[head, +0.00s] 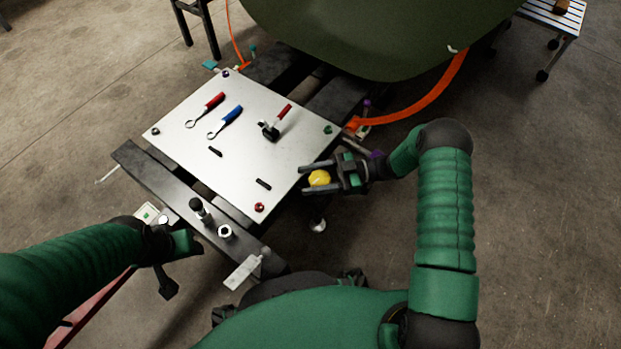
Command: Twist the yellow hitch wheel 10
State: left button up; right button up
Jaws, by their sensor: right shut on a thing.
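The yellow hitch wheel (319,178) is a small round yellow knob just off the right edge of the metal plate. My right gripper (318,178) reaches in from the right and is shut on the wheel, with one finger on each side of it. The wheel's shaft or mount is hidden beneath it. My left gripper (180,262) is at the lower left, beside the front beam and away from the wheel. Its fingers point down and are too small and dark to tell open from shut.
A silver plate (190,150) carries a red-handled wrench (208,107), a blue-handled wrench (228,119) and a red-handled tool (276,124). Sockets (226,232) stand on the front beam. A large green panel (360,30) and an orange hose (430,95) lie beyond.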

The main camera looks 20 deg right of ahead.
jog(key=n+g+b, duration=0.1)
jog(key=g, duration=0.1)
jog(key=n+g+b, duration=0.1)
jog(key=n+g, duration=0.1)
jog(key=g, duration=0.1)
jog(key=shift+s+f+n+g+b, duration=0.2)
jog(key=shift+s+n+g+b, duration=0.1)
jog(key=shift+s+b, duration=0.1)
jog(key=n+g+b, duration=0.1)
jog(key=n+g+h+b, duration=0.1)
jog(key=g, duration=0.1)
jog(key=shift+s+d, duration=0.15)
jog(key=shift+s+r+n+g+h+b, duration=0.2)
jog(key=shift+n+g+h+b, duration=0.4)
jog(key=shift+g, duration=0.4)
jog(key=shift+d+n, duration=0.1)
jog(key=shift+n, duration=0.2)
jog(key=o, duration=1.4)
jog(key=shift+c, duration=0.2)
jog(key=shift+r, duration=0.15)
